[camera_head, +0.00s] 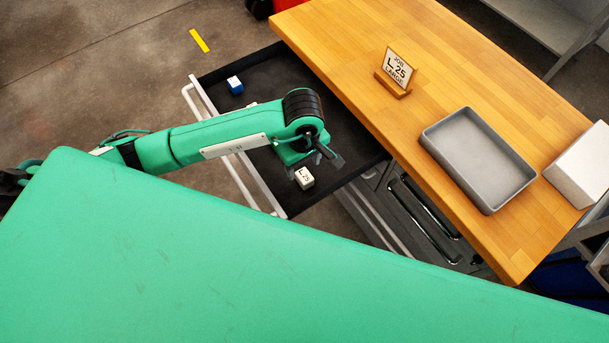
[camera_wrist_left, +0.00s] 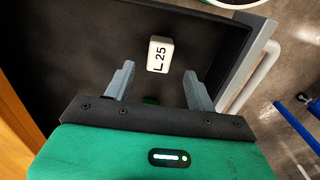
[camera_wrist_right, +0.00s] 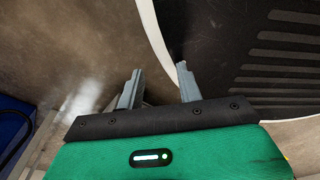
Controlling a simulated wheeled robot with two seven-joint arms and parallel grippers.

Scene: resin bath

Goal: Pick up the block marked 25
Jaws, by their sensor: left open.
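The white block marked L 25 (camera_head: 304,177) lies in the open dark drawer (camera_head: 350,141), near its front right part. My left gripper (camera_head: 325,158) is over the drawer, just beside and above the block in the head view. In the left wrist view the block (camera_wrist_left: 160,54) lies ahead of the open, empty left gripper (camera_wrist_left: 159,88), roughly centred beyond the fingertips, its label facing up. My right gripper (camera_wrist_right: 159,78) shows only in the right wrist view, with its fingers apart and nothing between them.
A blue-and-white block (camera_head: 235,85) lies at the drawer's far left. A pale block is partly hidden behind my left arm. On the wooden bench (camera_head: 440,60) stand a sign reading JOB L 25 LARGE (camera_head: 397,69), an empty grey tray (camera_head: 478,160) and a white box (camera_head: 581,165).

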